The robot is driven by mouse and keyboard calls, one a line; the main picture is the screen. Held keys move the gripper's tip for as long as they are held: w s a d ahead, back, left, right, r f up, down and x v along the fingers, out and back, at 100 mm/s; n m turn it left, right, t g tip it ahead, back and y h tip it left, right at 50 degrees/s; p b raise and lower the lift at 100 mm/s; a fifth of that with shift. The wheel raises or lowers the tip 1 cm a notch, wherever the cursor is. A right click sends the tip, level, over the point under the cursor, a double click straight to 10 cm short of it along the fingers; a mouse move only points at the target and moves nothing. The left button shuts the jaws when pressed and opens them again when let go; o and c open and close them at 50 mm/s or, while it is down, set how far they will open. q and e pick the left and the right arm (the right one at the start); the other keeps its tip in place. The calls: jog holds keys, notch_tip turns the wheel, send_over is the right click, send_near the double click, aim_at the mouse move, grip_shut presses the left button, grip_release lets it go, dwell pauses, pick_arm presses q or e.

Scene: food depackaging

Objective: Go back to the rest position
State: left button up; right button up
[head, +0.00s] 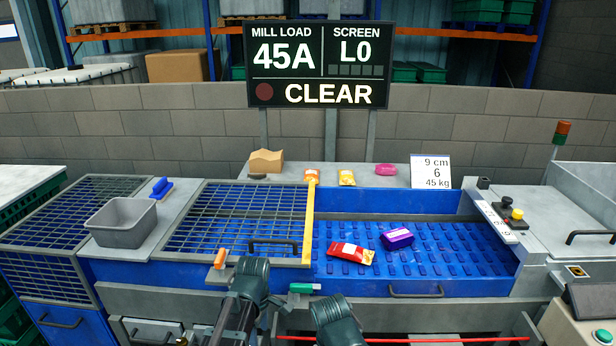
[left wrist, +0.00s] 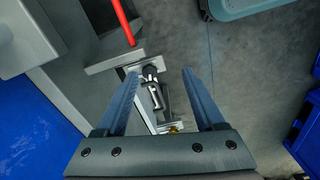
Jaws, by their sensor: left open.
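My left gripper (left wrist: 160,76) is open in the left wrist view, with nothing between its fingers. It points down past a grey machine edge toward the grey floor. In the head view, dark links of my arms show at the bottom middle, in front of the machine; the jaws cannot be made out there. My right gripper is not in view. A red packet (head: 350,253) and a purple packet (head: 397,239) lie apart on the blue ribbed bed (head: 450,262).
A grey tub (head: 122,221) stands left of the mesh grate (head: 235,219). A yellow bar (head: 308,225) runs along the grate's right side. Several small packs lie on the back ledge. A display (head: 319,64) reads CLEAR. A teal-grey box (left wrist: 245,8) is on the floor.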

pick_arm(q)
jog(key=s+d+r+m+p, duration=0.3)
jog(key=s+r+m, duration=0.1)
jog(key=m, duration=0.5)
jog(key=s+d+r+m+p, duration=0.4)
jog(key=s+m, duration=0.3)
jog(key=m, duration=0.3)
jog(key=shift+s+d+r+y, duration=0.15)
jog(key=shift+d+r+y, duration=0.15)
jog(key=shift+y, duration=0.1)
